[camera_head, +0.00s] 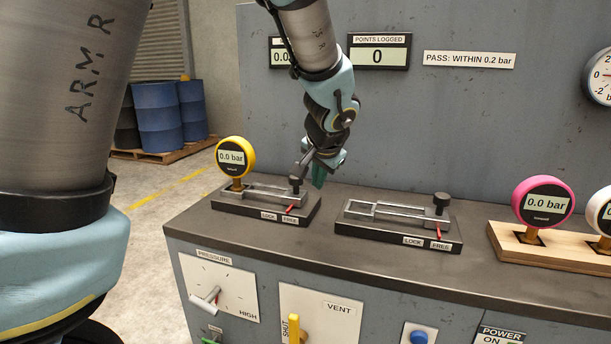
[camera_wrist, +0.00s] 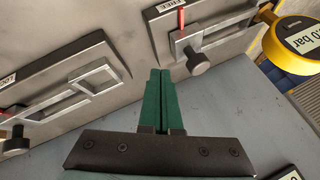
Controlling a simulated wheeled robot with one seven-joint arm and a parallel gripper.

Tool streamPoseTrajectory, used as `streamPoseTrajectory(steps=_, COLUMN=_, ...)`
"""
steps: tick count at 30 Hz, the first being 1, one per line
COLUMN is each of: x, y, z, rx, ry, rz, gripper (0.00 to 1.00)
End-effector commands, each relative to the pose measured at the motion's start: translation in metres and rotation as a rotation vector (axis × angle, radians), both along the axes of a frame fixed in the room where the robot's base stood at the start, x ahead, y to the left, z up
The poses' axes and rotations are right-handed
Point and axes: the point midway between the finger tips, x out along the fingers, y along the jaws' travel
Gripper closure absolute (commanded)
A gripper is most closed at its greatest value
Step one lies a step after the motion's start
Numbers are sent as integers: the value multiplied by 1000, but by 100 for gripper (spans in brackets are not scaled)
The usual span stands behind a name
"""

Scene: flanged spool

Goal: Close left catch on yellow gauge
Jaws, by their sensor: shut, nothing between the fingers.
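The yellow gauge (camera_head: 235,157) stands upright at the left end of the left catch (camera_head: 262,202), reading 0.0 bar. This catch is a black base with a metal sliding frame, a dark knob (camera_head: 296,185) and a red lever (camera_head: 290,209) beside the FREE label. In the wrist view, the yellow gauge (camera_wrist: 292,40) is at the right edge, and the left catch's knob (camera_wrist: 197,62) and red lever (camera_wrist: 181,18) are at upper right. My gripper (camera_head: 318,178) is shut and empty, just right of that knob. Its green fingers (camera_wrist: 162,75) show together in the wrist view.
A second catch (camera_head: 395,220) without a gauge lies to the right, its red lever by FREE. A pink gauge (camera_head: 543,202) stands in a wooden rack (camera_head: 560,252) farther right. The grey panel (camera_head: 440,120) rises behind. Bench top (camera_head: 340,240) between the catches is clear.

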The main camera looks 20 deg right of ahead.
Motion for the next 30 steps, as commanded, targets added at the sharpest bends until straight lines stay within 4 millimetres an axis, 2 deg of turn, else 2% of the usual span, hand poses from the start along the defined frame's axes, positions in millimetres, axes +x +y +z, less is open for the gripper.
streamPoseTrajectory(steps=2, x=9, y=-1, z=-12, rx=5, ry=0, rz=3, gripper=100)
streamPoseTrajectory(steps=3, x=16, y=2, z=-7, rx=0, ry=0, rz=5, gripper=100)
streamPoseTrajectory(steps=9, x=36, y=9, z=-8, rx=0, ry=2, rz=3, gripper=100)
streamPoseTrajectory(steps=15, x=43, y=12, z=-10, rx=0, ry=0, rz=0, gripper=100)
streamPoseTrajectory(steps=26, x=45, y=12, z=-11, rx=0, ry=0, rz=0, gripper=100)
streamPoseTrajectory(steps=30, x=55, y=24, z=-11, rx=-2, ry=1, rz=5, gripper=100)
